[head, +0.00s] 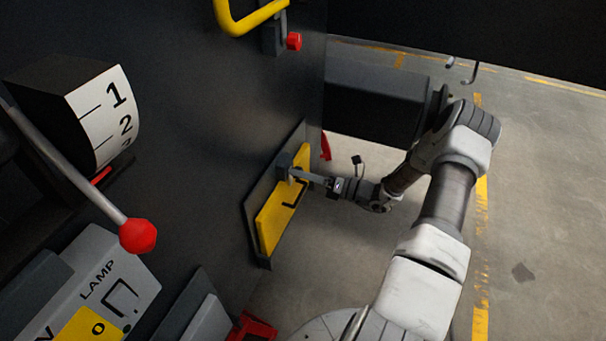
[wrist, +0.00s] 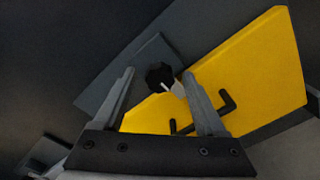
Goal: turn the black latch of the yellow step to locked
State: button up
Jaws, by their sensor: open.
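The yellow step (head: 270,220) is folded up flat against the dark chassis side, and it fills the right of the wrist view (wrist: 265,70). The black latch (wrist: 158,72) is a small round knob with a white pointer mark. It sits on a grey plate (wrist: 103,78) at the step's upper corner. My gripper (wrist: 159,76) is open, with one finger on each side of the latch; whether they touch it I cannot tell. In the head view my gripper (head: 298,174) is at the step's upper part, and the latch cannot be made out there.
A black bent handle (wrist: 206,113) is on the step's face. A red-knobbed lever (head: 138,235), a numbered dial (head: 105,115) and a LAMP panel (head: 105,280) are on the left. A yellow rail (head: 247,20) is above. The floor at right is open.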

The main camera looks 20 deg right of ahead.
jog(key=v, duration=1.7)
jog(key=shift+s, duration=0.2)
jog(key=shift+d+r, duration=0.1)
jog(key=s+a+r+n+g+h+p, duration=0.1)
jog(key=a+r+n+g+h+p, duration=0.1)
jog(key=a+r+n+g, duration=0.65)
jog(key=s+a+r+n+g+h+p, duration=0.2)
jog(key=a+r+n+g, duration=0.3)
jog(key=a+r+n, duration=0.65)
jog(key=s+a+r+n+t+h+p, duration=0.2)
jog(key=s+r+n+t+h, duration=0.1)
jog(key=s+r+n, duration=0.3)
jog(key=s+a+r+n+t+h+p, duration=0.1)
jog(key=s+r+n+h, duration=0.4)
jog(key=r+n, duration=0.5)
jog(key=shift+s+a+r+t+h+p, duration=0.45)
jog(key=shift+s+r+t, duration=0.6)
jog(key=shift+r+t, duration=0.15)
